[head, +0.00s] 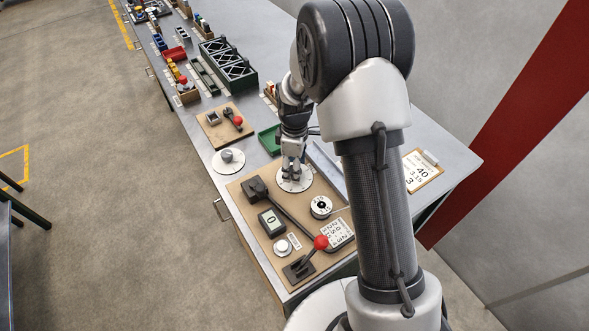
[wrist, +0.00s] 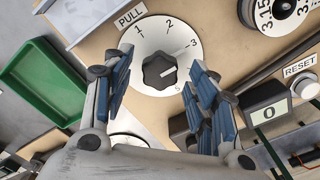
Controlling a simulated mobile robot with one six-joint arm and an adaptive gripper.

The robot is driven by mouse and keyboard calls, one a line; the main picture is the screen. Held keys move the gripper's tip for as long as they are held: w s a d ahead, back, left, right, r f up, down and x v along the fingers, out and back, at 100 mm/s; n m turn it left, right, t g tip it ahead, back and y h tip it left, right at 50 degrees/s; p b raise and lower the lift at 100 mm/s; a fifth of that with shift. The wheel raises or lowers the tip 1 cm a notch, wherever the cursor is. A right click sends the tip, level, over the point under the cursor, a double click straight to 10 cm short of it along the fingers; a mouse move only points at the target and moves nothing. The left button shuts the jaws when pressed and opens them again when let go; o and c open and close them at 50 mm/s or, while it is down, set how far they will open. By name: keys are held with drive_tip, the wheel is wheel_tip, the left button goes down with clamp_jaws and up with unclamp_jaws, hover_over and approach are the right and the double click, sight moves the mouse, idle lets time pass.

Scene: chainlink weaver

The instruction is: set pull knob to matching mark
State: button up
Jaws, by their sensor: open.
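The pull knob (wrist: 159,71) is a dark lobed knob on a white round dial (wrist: 150,35), beside a label reading PULL (wrist: 130,17). Marks 1, 2, 3 and 5 show; the place between 3 and 5 is covered by a finger. The knob's pale pointer line points right, seemingly between 3 and 5. My gripper (wrist: 160,85) is open, its blue-padded fingers on either side of the knob, with no clear contact. A clipboard card (head: 421,174) reads 40, 3.15 and 3.
Close by are a numbered round dial (head: 321,207), a counter showing 0 (head: 271,222), a white button (head: 283,247) and a red-ball lever (head: 320,242). A green tray (wrist: 45,82) lies left of the dial. Racks and parts fill the far bench.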

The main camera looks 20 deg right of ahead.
drive_tip(key=shift+f, duration=0.4)
drive_tip(key=shift+c, duration=0.3)
drive_tip(key=c, duration=1)
drive_tip(key=shift+m, duration=0.3)
drive_tip(key=m+p, duration=0.1)
drive_tip(key=m, duration=0.2)
drive_tip(key=shift+m, duration=0.3)
drive_tip(key=shift+m+p, duration=0.4)
drive_tip(key=shift+m, duration=1.9)
